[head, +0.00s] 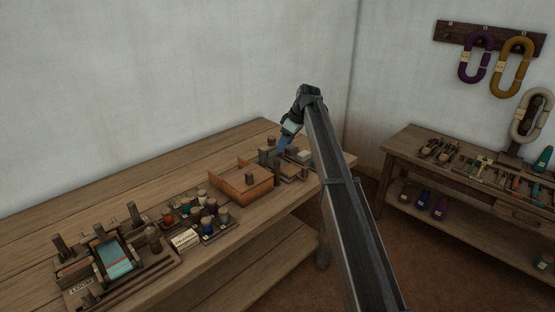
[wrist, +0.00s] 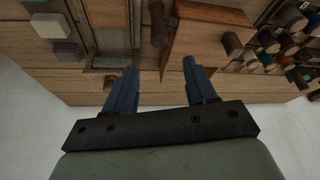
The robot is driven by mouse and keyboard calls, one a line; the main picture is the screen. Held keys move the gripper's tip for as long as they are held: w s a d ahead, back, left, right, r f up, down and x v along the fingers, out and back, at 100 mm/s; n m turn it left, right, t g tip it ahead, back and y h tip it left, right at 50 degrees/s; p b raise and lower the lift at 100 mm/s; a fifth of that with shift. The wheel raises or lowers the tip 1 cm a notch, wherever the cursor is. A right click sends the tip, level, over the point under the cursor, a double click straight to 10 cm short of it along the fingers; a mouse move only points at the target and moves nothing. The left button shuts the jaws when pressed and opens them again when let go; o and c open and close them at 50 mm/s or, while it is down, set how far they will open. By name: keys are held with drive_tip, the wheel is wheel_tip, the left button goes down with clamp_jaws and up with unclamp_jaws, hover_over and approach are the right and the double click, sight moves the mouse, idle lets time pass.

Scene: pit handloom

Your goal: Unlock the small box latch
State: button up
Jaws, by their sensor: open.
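The small wooden box (head: 240,180) stands on the long bench, with a short round knob (head: 249,178) on its front face. In the wrist view the box (wrist: 205,50) lies beyond my right finger, and its knob (wrist: 232,43) points right. A dark upright peg (wrist: 158,22) stands beside the box, ahead of the gap between my fingers. I cannot tell which part is the latch. My gripper (wrist: 159,66) is open with nothing between its blue fingers. In the head view it (head: 280,147) is near the box's right end; its fingertips are hard to make out.
Several thread spools (head: 204,205) and a small card (head: 185,238) lie left of the box. A small loom (head: 115,255) stands at the bench's left end. The bench behind the box is clear.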

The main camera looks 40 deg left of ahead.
sight(276, 161)
drive_tip(key=x, duration=0.9)
clamp_jaws()
idle(0.4)
